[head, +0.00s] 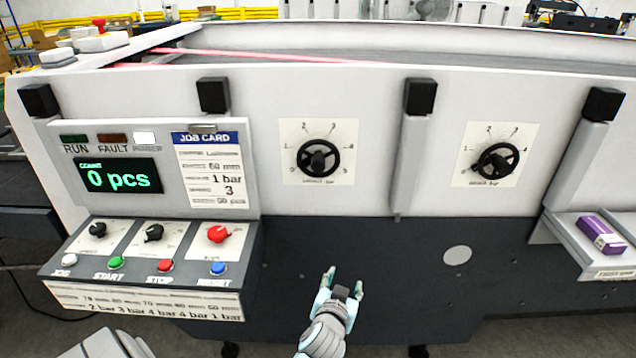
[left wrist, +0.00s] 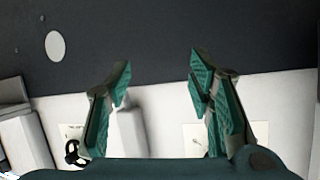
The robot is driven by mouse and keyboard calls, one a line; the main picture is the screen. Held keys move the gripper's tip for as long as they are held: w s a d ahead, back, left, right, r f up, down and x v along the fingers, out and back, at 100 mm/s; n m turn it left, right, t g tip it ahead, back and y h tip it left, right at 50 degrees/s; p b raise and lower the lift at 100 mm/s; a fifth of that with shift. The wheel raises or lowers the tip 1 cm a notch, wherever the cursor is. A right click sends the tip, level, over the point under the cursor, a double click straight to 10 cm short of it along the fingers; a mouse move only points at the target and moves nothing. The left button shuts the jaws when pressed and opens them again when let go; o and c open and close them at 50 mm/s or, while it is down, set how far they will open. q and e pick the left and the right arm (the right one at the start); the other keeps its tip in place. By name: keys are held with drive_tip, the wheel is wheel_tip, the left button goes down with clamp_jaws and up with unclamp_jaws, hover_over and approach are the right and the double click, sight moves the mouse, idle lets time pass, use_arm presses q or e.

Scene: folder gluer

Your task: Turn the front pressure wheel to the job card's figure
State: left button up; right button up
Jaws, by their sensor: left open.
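Two black handwheels sit on white dial plates on the machine's front: a left one (head: 318,158) and a right one (head: 494,162). Both captions end in "bar", but are otherwise too small to read. Their exact settings are unclear. The job card (head: 208,170) shows "1 bar" and "3" among its lines. My left gripper (head: 343,282) is open and empty, below and between the wheels, before the dark lower panel. In the left wrist view the open fingers (left wrist: 160,75) have nothing between them; the right wheel (left wrist: 72,152) shows at lower left. My right gripper is out of view.
A control box (head: 150,290) with knobs and coloured buttons juts out at left, below a screen (head: 108,178) reading "0 pcs". Black-capped posts (head: 407,165) flank the wheels. A shelf at right holds a purple box (head: 601,234). The dark panel between is clear.

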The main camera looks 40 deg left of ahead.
use_arm(q)
wheel_tip(320, 180, up, 12)
drive_tip(key=a+n+t+y, duration=0.2)
drive_tip(key=n, duration=0.1)
drive_tip(key=n+y, duration=0.3)
drive_tip(key=y, duration=0.1)
approach(318, 167)
drive_tip(key=shift+h, duration=0.3)
drive_tip(key=p+x, duration=0.1)
drive_tip(key=x, duration=0.8)
drive_tip(key=shift+w+a+r, duration=0.1)
drive_tip(key=shift+w+a, duration=0.1)
drive_tip(key=shift+a, duration=0.1)
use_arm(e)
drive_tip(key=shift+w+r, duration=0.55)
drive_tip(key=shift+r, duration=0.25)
use_arm(q)
drive_tip(key=shift+c, duration=0.3)
clamp_jaws()
